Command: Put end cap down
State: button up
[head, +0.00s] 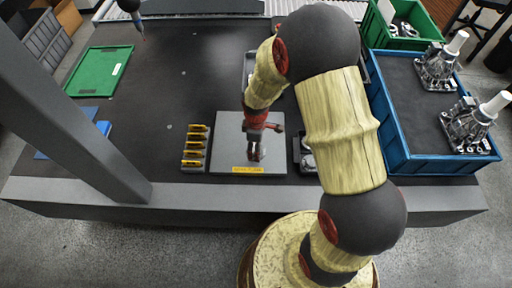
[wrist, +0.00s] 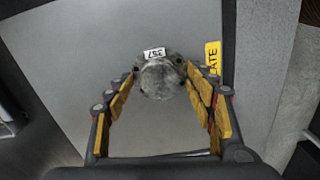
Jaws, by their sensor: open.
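The end cap (wrist: 160,76) is a round grey metal part with a white label reading 357. In the wrist view it rests on a light grey plate (wrist: 75,60), between the fingertips of my gripper (wrist: 162,85). My gripper is open, with its yellow-padded fingers on either side of the cap and what looks like a small gap at each side. In the head view my gripper (head: 256,152) is low over the same plate (head: 226,150), near its front middle. The cap is mostly hidden there by the gripper.
A yellow label (head: 248,170) marks the plate's front edge. A dark fixture with metal parts (head: 304,156) is close on the right. A blue crate (head: 396,130) holds metal housings. The dark table (head: 190,95) is clear farther back.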

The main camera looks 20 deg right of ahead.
jog(key=shift+r, duration=0.1)
jog(key=s+r+m+t+p, duration=0.2)
jog(key=s+r+m, duration=0.1)
jog(key=r, duration=1.2)
jog(key=s+r+m+t+p, duration=0.1)
jog(key=s+r+m+p, duration=0.2)
jog(key=r, duration=1.3)
jog(key=s+r+m+t+b, duration=0.1)
jog(key=s+r+m+t, duration=0.1)
jog(key=s+r+m, duration=0.3)
jog(key=s+r, duration=0.3)
jog(key=s, duration=0.4)
jog(key=shift+s+a+r+m+t, duration=0.15)
jog(key=shift+a+m+t, duration=0.15)
jog(key=shift+a+m, duration=0.1)
